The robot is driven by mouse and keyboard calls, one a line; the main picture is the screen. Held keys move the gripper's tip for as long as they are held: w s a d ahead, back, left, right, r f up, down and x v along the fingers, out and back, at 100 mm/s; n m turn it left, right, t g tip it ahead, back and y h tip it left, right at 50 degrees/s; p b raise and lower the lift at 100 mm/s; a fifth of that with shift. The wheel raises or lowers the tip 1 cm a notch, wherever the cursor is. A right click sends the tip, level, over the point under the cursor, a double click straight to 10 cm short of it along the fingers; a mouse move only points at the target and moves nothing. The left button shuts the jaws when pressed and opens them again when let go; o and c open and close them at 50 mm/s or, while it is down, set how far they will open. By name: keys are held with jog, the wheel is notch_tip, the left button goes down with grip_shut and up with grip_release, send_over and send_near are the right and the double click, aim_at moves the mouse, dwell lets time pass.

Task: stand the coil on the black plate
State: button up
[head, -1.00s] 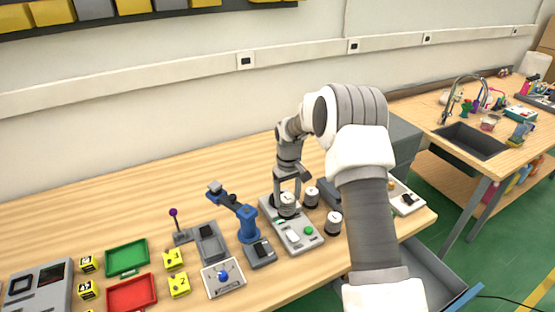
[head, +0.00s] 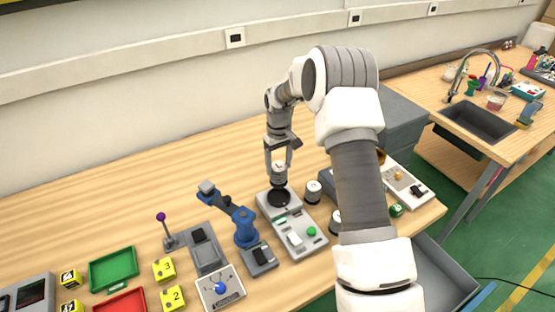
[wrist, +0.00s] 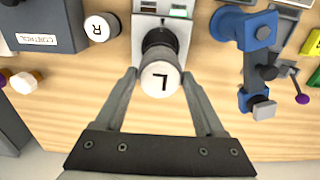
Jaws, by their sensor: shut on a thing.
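My gripper (head: 279,165) is shut on a coil (wrist: 161,79) with a white top marked L and a dark body. The coil also shows in the head view (head: 279,174), upright and held above the black plate (head: 279,197). The round black plate sits at the back end of a light grey device (head: 301,238). A gap shows between coil and plate in the head view. In the wrist view the coil is between both fingertips and hides much of what lies under it.
A coil marked R (wrist: 101,27) stands beside the device, also in the head view (head: 313,191). Another coil (head: 335,221) is partly behind my arm. A blue small arm model (head: 243,225) stands left of the device. The table behind is clear.

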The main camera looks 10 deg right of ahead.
aim_at(279, 181)
jog(key=shift+f+b, duration=1.15)
jog(key=shift+f, duration=1.35)
jog(key=shift+f+b, duration=0.6)
jog(key=shift+f, duration=0.15)
jog(key=shift+f+b, duration=0.65)
jog(key=shift+b, duration=0.3)
jog(key=o, duration=1.1)
jog(key=shift+s, duration=0.1)
jog(key=shift+r+p, duration=1.65)
jog(key=shift+r, duration=1.9)
